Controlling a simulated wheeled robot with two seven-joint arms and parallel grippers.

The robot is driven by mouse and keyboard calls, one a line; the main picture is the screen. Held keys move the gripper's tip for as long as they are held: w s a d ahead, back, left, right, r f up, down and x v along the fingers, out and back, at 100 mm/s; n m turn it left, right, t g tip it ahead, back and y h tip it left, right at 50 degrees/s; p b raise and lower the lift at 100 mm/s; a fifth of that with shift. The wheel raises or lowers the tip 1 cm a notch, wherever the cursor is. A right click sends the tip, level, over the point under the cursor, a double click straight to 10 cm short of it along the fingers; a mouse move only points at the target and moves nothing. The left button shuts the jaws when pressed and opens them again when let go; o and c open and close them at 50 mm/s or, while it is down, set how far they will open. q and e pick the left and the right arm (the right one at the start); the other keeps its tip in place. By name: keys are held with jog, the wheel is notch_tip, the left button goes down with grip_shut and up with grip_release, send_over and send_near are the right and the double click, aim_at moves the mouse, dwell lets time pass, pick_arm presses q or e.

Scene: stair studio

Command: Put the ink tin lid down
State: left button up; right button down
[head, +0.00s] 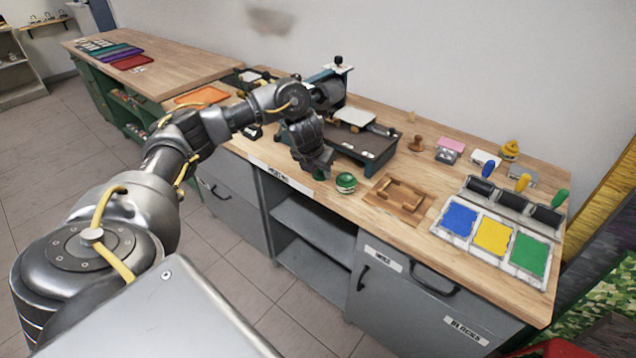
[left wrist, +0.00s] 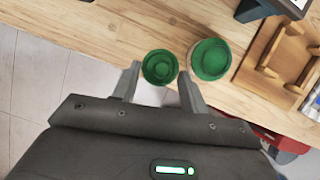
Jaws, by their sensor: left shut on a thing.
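The green ink tin lid (left wrist: 160,66) is between the two fingers of my left gripper (left wrist: 159,72) in the left wrist view. In the head view my left gripper (head: 318,170) points down near the front edge of the bench, and the lid shows only slightly under it. I cannot tell whether the lid touches the wood. The round ink tin (head: 346,182), green on top, stands on the bench just right of the gripper; it also shows in the left wrist view (left wrist: 210,59). My right gripper is out of view.
A wooden rack (head: 398,200) lies right of the tin. A dark press (head: 350,143) stands behind the gripper. Farther right is a tray with blue, yellow and green pads (head: 493,236) and several rollers. The bench front edge is close to the gripper.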

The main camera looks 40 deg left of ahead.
aim_at(318, 176)
pick_arm(q)
jog(key=shift+w+a+f, duration=0.1)
jog(key=shift+a+f, duration=0.05)
jog(key=shift+f, duration=0.15)
notch_tip(318, 176, down, 2)
jog(key=shift+f+b, duration=0.2)
jog(key=shift+b, duration=0.35)
jog(key=shift+w+a+f, duration=0.1)
jog(key=shift+f, duration=0.3)
jog(key=shift+r, duration=0.1)
jog(key=o, duration=1)
